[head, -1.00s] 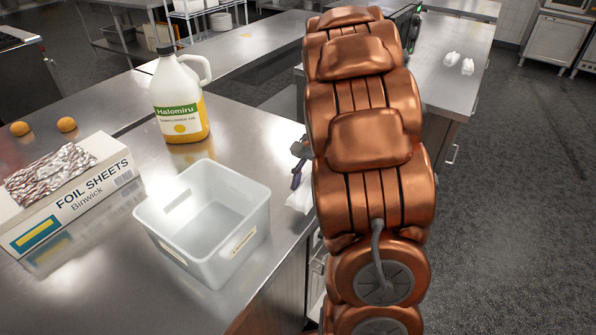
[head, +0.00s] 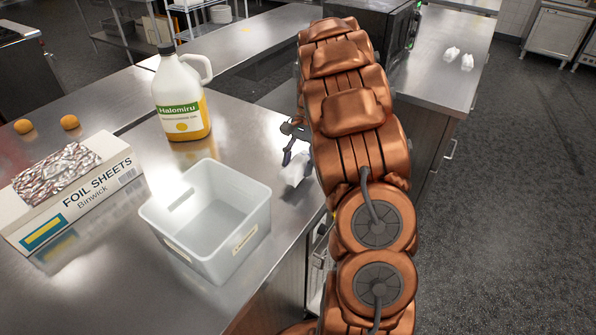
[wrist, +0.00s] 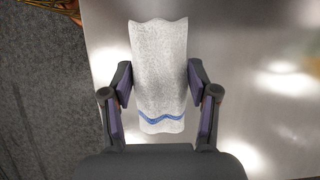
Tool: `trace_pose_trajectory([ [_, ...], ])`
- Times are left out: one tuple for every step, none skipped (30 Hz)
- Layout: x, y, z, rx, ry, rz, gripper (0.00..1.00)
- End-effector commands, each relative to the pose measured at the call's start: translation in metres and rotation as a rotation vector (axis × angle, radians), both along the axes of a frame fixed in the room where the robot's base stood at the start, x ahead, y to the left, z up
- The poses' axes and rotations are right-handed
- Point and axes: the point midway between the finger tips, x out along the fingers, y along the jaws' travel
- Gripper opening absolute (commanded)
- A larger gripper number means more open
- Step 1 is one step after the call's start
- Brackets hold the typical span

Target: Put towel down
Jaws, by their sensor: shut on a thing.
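A white towel (wrist: 158,62) with a blue zigzag stripe near one end lies between my two fingers in the wrist view. My gripper (wrist: 160,85) is shut on it, over the steel counter (wrist: 240,50). In the head view my gripper (head: 291,142) shows only in part beside my arm, near the counter's right edge. A white bit of the towel (head: 296,168) shows just below it. The rest of the towel is hidden behind my arm. I cannot tell whether the towel touches the counter.
A white plastic bin (head: 256,225) stands left of my gripper. Another counter (head: 437,85) holds small white items (head: 467,62). Bare counter lies between jug and gripper.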

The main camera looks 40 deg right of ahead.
Motion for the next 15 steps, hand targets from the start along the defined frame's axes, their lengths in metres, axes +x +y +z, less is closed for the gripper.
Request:
trace_pose_trajectory([
  [0.001,0.000,-0.002,0.001,0.002,-0.001,0.16],
  [0.001,0.000,-0.004,0.001,0.002,-0.001,0.16],
  [0.001,0.000,-0.008,0.000,0.001,-0.001,0.16],
  [0.001,0.000,-0.012,0.000,0.001,-0.001,0.16],
  [0.000,0.000,-0.015,0.000,0.003,-0.001,0.16],
  [0.000,0.000,-0.020,0.002,0.003,-0.001,0.16],
  [0.000,0.000,-0.023,0.003,0.004,-0.001,0.16],
  [0.000,0.000,-0.027,0.003,0.003,-0.001,0.16],
  [0.000,0.000,-0.031,0.002,0.003,-0.001,0.16],
  [0.000,-0.001,-0.033,0.001,0.002,-0.001,0.16],
  [0.000,-0.001,-0.035,0.000,0.002,-0.001,0.16],
  [0.000,-0.001,-0.036,0.000,0.000,-0.001,0.16],
  [0.001,-0.001,-0.036,-0.001,0.000,-0.001,0.16],
  [0.001,-0.001,-0.036,-0.001,0.000,-0.001,0.16],
  [0.001,-0.001,-0.036,-0.001,0.000,-0.001,0.16],
])
